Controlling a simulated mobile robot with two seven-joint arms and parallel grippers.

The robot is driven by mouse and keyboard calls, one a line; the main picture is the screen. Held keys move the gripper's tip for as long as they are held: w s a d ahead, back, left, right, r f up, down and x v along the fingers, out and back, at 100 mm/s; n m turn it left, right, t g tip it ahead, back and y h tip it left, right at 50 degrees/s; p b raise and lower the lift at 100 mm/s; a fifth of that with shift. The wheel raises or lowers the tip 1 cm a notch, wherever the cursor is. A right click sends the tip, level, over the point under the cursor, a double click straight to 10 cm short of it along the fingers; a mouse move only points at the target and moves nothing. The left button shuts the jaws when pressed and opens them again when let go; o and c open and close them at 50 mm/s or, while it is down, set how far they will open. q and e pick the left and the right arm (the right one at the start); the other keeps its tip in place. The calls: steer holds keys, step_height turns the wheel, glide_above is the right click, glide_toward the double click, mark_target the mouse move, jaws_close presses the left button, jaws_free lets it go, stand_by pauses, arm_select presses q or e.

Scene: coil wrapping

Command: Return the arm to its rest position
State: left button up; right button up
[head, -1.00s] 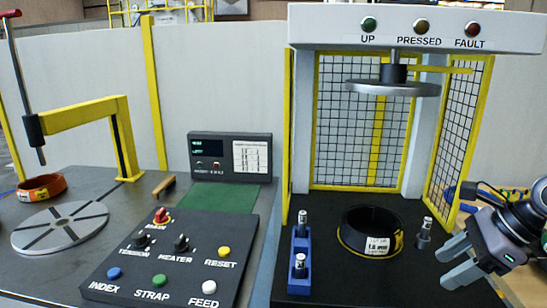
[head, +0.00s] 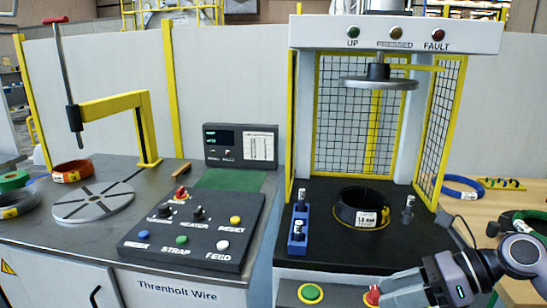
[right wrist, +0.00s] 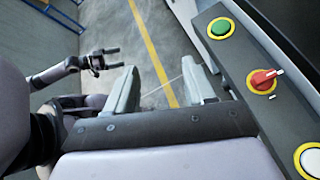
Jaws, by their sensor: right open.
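The press bed holds a black coil (head: 348,208) under a raised round plate (head: 378,83). A control panel (head: 190,228) and a slotted turntable (head: 93,202) are to the left. A wooden table (head: 478,210) with coils is at the right. Grey floor (right wrist: 185,45) shows beyond the right gripper.

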steer(key=a+m+t+y, duration=0.45)
steer(key=a+m, duration=0.25)
steer(key=m, duration=0.2)
steer(key=s+d+f+m+t+h+p, duration=0.1)
steer(key=s+d+f+m+t+h, duration=0.15)
steer(key=f+m+h, duration=0.9)
steer(key=s+d+f+m+t+p, duration=0.1)
steer(key=s+f+m+t, duration=0.4)
steer(key=m, duration=1.3)
steer(key=s+f+m+g+h, duration=0.2)
steer(key=s+f+m+g, duration=0.3)
steer(key=s+f, duration=0.2)
step_height(320, 180, down, 3)
steer(key=shift+s+r+m, duration=0.2)
steer(key=shift+s+m, duration=0.15)
